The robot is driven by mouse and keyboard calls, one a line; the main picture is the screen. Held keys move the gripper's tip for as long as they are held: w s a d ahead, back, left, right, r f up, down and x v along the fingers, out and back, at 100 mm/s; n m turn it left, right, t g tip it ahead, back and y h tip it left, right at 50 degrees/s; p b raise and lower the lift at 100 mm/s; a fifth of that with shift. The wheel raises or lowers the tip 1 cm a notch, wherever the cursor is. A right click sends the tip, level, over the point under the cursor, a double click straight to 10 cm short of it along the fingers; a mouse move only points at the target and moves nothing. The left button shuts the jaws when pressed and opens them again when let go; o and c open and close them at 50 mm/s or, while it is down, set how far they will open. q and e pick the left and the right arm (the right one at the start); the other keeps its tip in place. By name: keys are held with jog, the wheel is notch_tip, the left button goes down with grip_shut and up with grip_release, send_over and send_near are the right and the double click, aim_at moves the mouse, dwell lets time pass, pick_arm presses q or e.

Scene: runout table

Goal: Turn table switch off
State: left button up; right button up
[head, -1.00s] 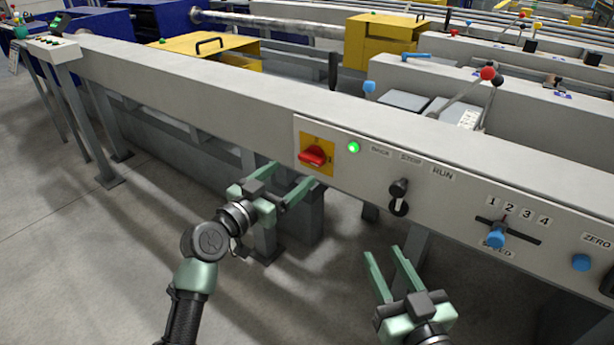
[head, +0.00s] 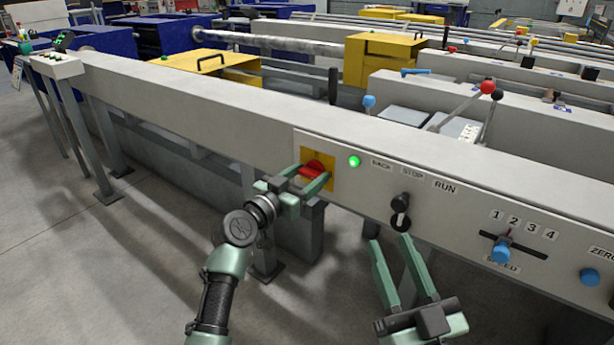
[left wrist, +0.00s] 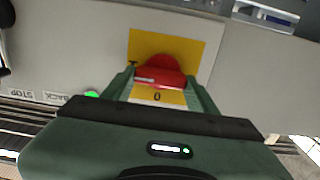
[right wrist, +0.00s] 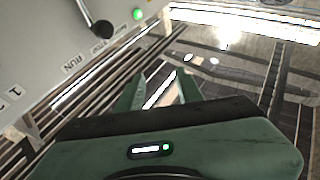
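The table switch is a red rotary knob (head: 312,168) on a yellow plate (head: 329,179) on the front of the grey runout table. A green lamp (head: 354,161) beside it is lit. My left gripper (head: 311,178) is open, with its fingers on either side of the knob. In the left wrist view the red knob (left wrist: 160,72) sits between the fingertips, with a "0" on the yellow plate. I cannot tell whether the fingers touch it. My right gripper (head: 388,240) is open and empty, below the front panel.
Right of the lamp are a black selector (head: 400,203) marked BACK, STOP and RUN, a blue speed slider knob (head: 501,252) and a blue zero button (head: 590,277). Levers with red (head: 487,87) and blue knobs stand behind the panel. Floor at the lower left is clear.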

pick_arm(q)
jog(key=c, duration=0.6)
jog(key=shift+o, duration=0.2)
